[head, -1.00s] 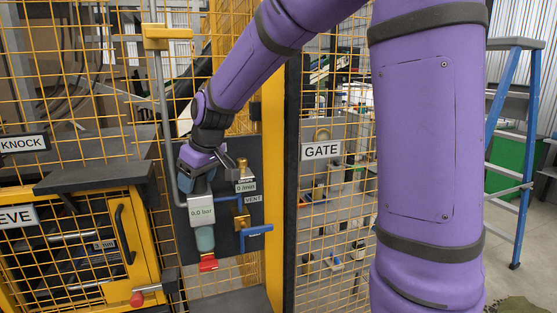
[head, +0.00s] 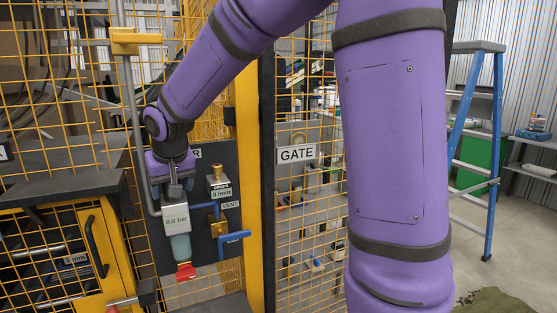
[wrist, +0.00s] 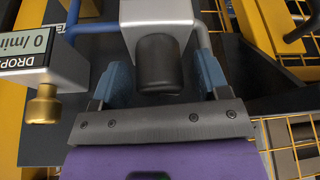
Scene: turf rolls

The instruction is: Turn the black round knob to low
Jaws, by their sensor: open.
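The black round knob (wrist: 158,65) is a short dark cylinder on a light grey block (wrist: 158,14) in the wrist view. My gripper (wrist: 161,76) is open, with one blue finger on each side of the knob. Gaps show between the knob and both fingers, so it is not gripped. In the head view my gripper (head: 174,182) points down just above the pale regulator unit (head: 175,221), whose display reads 0.0 bar. The knob is mostly hidden there by my gripper. No low mark is legible on the knob.
A drops unit (head: 220,187) with a brass knob stands just right of the regulator. A blue lever (head: 233,237) sits below it near the VENT label (head: 230,205). A teal bowl (head: 180,247) and red piece (head: 186,272) hang under the regulator. A grey pipe (head: 136,130) runs at left.

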